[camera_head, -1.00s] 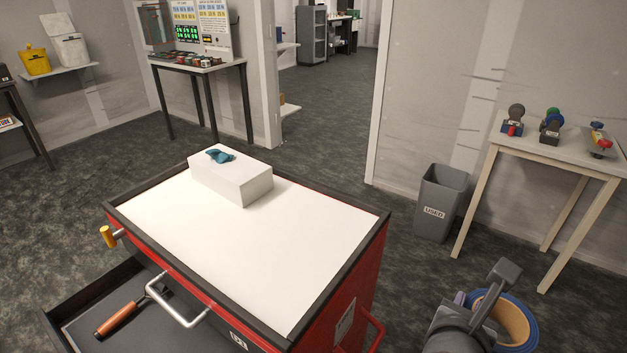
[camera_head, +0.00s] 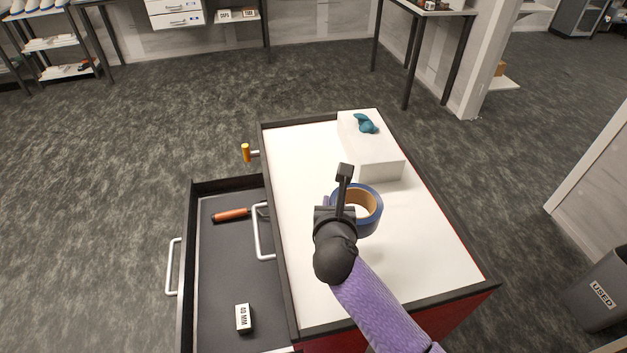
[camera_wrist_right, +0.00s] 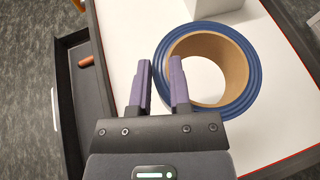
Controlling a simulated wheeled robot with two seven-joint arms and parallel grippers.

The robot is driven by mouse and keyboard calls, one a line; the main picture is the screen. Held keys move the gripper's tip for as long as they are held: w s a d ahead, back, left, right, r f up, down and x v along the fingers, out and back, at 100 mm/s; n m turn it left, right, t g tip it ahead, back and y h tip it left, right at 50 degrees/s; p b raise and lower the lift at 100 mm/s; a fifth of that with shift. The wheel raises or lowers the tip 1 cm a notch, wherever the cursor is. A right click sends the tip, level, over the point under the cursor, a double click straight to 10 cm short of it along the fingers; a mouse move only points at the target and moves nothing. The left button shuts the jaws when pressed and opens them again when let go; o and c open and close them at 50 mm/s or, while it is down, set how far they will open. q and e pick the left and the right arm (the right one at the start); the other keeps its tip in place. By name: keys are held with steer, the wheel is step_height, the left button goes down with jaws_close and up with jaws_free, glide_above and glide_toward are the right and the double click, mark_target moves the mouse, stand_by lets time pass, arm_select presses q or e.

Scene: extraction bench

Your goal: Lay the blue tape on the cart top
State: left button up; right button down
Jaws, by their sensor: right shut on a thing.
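The blue tape (camera_head: 368,215) is a thick roll with a tan cardboard core. It is over the white cart top (camera_head: 300,165), and I cannot tell whether it touches the surface. My right gripper (camera_head: 331,203) is shut on the wall of the roll. In the right wrist view the tape (camera_wrist_right: 249,92) lies flat-on to the camera, with one purple finger of the gripper (camera_wrist_right: 160,68) inside the core and one outside. My purple arm hides part of the near cart top. My left gripper is not in view.
A white box (camera_head: 375,158) with a teal glove-like item (camera_head: 366,124) stands at the cart's far end. The open drawer (camera_head: 215,270) on the left holds an orange-handled tool (camera_head: 231,215) and a labelled block (camera_head: 243,318). The cart top's right part is clear.

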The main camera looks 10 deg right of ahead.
steer(key=f+b, duration=0.5)
steer(key=f, duration=0.5)
steer(key=shift+a, duration=0.2)
steer(key=c, duration=1)
jaws_free()
steer(key=shift+f, duration=0.15)
steer(key=o, duration=0.4)
steer(key=shift+o, duration=0.2)
